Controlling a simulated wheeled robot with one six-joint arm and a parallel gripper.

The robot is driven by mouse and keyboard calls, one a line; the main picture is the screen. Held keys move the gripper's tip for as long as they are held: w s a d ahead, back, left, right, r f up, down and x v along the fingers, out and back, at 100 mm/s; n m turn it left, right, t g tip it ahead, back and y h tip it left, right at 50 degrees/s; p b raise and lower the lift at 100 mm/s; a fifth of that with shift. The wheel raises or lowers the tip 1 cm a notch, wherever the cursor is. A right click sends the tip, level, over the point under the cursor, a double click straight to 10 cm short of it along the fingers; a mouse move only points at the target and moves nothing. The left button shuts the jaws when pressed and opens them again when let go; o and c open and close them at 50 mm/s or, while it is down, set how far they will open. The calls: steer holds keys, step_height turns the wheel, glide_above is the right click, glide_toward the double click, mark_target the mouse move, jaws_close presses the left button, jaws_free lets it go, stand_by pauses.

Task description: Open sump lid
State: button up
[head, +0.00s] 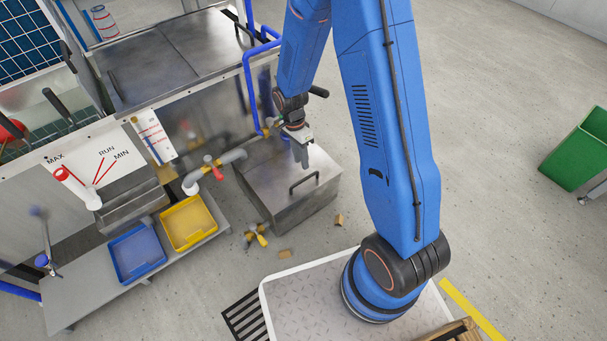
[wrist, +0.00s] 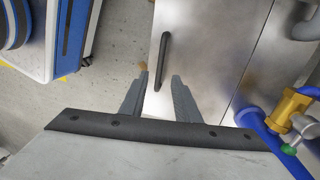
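The sump is a low metal box on the floor, with a flat steel lid (head: 275,184) that lies shut. Its dark bar handle (head: 304,183) sits near the lid's front edge. My gripper (head: 300,156) hangs over the lid, up and slightly left of the handle in the head view. In the wrist view the lid (wrist: 215,50) fills the middle, and the handle (wrist: 163,62) appears in line with the gap between my fingers (wrist: 160,78). The fingers are apart with nothing between them. The exact height above the lid cannot be told.
A steel tank (head: 165,55) stands behind, with a blue pipe (head: 248,85) beside it. A valve with a red handle (head: 212,165) is left of the sump. Yellow (head: 188,222) and blue (head: 137,253) trays lie on a low shelf.

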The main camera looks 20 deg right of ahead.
mark_target(304, 179)
steer(key=f, duration=0.2)
steer(key=s+f, duration=0.1)
steer(key=f, duration=0.5)
steer(key=shift+s+d, duration=0.25)
steer(key=shift+c, duration=0.6)
jaws_close()
